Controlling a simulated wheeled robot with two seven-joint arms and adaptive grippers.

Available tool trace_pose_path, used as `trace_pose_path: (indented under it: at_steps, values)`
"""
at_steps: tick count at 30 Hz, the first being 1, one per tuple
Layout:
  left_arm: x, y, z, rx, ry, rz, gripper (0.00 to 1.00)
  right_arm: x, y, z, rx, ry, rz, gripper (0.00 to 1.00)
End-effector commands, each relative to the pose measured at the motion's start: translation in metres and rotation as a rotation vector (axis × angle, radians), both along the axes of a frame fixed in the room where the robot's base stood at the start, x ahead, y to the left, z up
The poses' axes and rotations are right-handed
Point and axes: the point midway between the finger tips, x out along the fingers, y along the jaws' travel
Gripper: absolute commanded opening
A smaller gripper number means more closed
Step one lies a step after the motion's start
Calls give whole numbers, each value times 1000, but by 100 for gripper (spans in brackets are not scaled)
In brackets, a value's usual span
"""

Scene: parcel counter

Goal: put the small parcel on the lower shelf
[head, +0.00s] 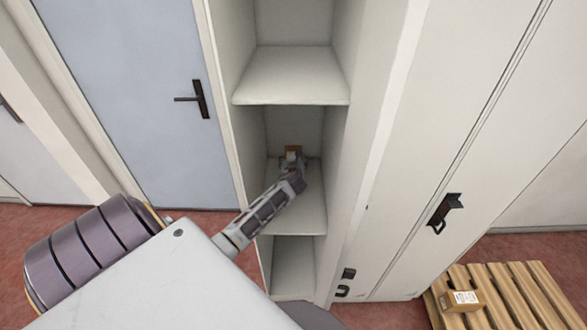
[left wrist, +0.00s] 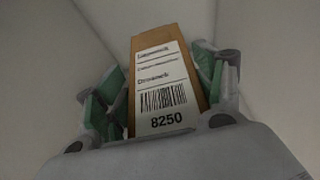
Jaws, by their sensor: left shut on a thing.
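The small parcel (head: 293,151) is a brown box, seen inside the middle compartment of an open, pale shelf unit, near its back. In the left wrist view the parcel (left wrist: 153,45) shows a white label with a barcode and the number 8250. My left gripper (head: 293,161) reaches into that compartment and is shut on the parcel, with green finger pads on both sides of it. The shelf board (head: 305,212) of this compartment lies below the gripper. I cannot tell whether the parcel touches it. My right gripper is not in view.
A higher shelf board (head: 290,78) sits above my left gripper, and a bottom compartment (head: 293,268) lies below. The side walls stand close around the gripper. Another labelled box (head: 458,299) rests on a wooden pallet (head: 525,300) at the lower right. A blue-grey door (head: 135,90) stands at left.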

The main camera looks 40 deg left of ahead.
Motion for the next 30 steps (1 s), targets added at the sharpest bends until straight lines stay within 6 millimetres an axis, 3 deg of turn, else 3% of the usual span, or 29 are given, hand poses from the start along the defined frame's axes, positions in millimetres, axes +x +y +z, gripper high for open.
trace_pose_path:
  at_steps: [5, 18, 30]
  values:
    - [1, 0, 1, 2, -4, -1, 1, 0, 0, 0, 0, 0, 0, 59]
    - [1, 0, -34, 1, -3, -1, 1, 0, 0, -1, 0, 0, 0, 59]
    - [1, 0, -36, 1, -3, -2, 1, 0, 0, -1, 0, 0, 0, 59]
